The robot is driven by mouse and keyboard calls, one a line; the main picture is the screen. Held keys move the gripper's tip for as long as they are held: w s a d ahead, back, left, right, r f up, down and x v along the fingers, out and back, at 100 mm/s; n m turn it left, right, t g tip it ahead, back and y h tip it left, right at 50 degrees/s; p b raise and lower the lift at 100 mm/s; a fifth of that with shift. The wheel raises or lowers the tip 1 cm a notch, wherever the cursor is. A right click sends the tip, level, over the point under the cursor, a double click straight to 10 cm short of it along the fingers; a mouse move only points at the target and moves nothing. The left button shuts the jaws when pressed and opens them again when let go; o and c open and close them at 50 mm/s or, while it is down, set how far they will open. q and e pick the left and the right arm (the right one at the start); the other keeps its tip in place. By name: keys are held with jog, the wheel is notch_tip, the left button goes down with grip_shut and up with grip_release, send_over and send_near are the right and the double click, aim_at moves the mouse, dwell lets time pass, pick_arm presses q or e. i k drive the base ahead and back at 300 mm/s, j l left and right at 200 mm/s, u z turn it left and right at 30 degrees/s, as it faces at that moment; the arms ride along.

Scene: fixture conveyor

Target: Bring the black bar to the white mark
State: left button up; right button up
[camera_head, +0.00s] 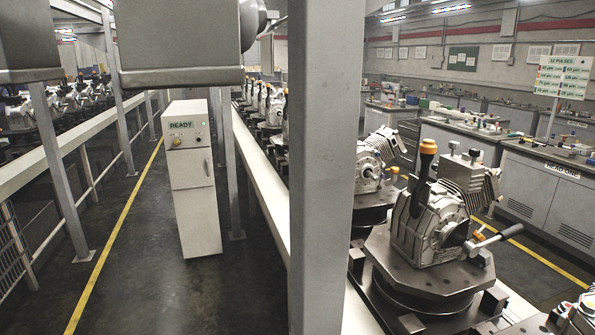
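On the near fixture, a metal engine-like unit (432,222) stands on a dark round-based plate (395,262). A lever (487,241) with a black grip (511,231) sticks out from its right side, tilted up to the right. A dark upright piece with an orange cap (428,147) stands at the unit's upper left. I cannot tell which of these dark parts, if any, is the black bar. I cannot make out a white mark. Neither of my grippers shows in the view.
A wide grey post (322,180) blocks the middle. A white cabinet labelled READY (192,205) stands left of it, beside a yellow floor line (112,245). More units (370,160) line the conveyor. Benches (545,190) stand at right.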

aim_at(471, 249)
jog(key=z, duration=1.25)
